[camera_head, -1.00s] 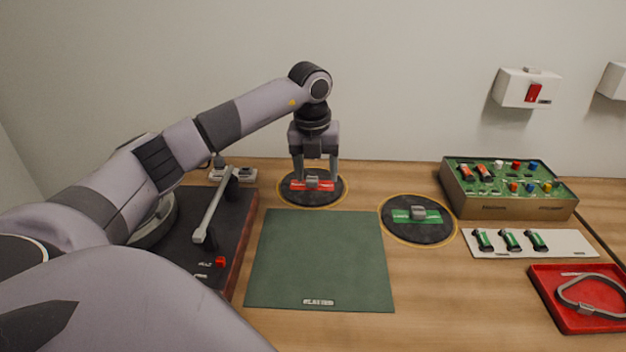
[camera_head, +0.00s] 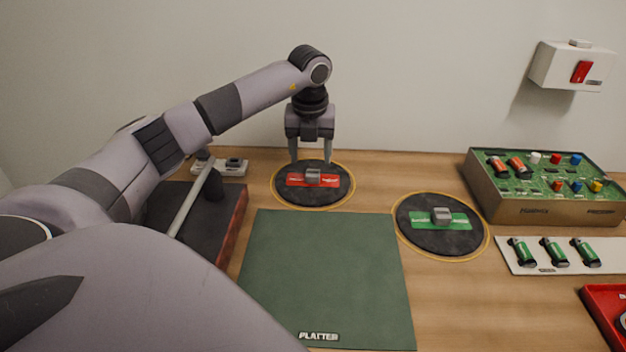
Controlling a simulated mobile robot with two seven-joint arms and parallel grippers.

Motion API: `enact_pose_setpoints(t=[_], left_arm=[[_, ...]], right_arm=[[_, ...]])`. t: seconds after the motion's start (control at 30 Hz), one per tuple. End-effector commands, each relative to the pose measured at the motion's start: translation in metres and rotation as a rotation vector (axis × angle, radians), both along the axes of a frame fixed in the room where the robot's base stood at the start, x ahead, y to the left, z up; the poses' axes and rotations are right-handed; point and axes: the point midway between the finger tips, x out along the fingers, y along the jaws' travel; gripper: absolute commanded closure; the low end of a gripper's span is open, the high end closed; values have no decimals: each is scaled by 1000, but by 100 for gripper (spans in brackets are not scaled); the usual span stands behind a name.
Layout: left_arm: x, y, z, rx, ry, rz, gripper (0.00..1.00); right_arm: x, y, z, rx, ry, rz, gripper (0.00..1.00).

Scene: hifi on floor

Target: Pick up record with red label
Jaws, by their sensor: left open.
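The record with the red label (camera_head: 313,195) is a dark disc lying inside a yellow ring on the wooden table, near the back wall. A grey block-shaped handle (camera_head: 313,178) stands at the middle of its red label. My left gripper (camera_head: 311,160) points down just above and behind the handle, fingers apart on either side, with nothing visible between them. Whether the fingertips touch the record cannot be told. My right gripper is not in view.
A record with a green label (camera_head: 437,238) lies to the right. A green mat (camera_head: 325,270) marked PLATTER is in front. A dark turntable (camera_head: 222,215) stands left, partly behind my arm. A circuit box (camera_head: 540,205) and a white strip (camera_head: 565,256) with green cylinders are right.

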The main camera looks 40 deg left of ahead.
Motion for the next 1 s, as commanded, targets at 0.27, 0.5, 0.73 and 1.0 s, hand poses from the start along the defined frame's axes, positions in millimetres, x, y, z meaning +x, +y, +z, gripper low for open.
enact_pose_setpoints(t=[0.27, 0.5, 0.73, 1.0], left_arm=[[10, 4, -39, 0, 4, 0, 36], [13, 6, -55, 0, 0, -2, 36], [12, 6, -55, 0, 0, -2, 56], [13, 6, -55, 0, -1, -1, 99]], right_arm=[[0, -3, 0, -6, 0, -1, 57], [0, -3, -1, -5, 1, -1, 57], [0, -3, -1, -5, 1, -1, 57], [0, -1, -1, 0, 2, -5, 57]])
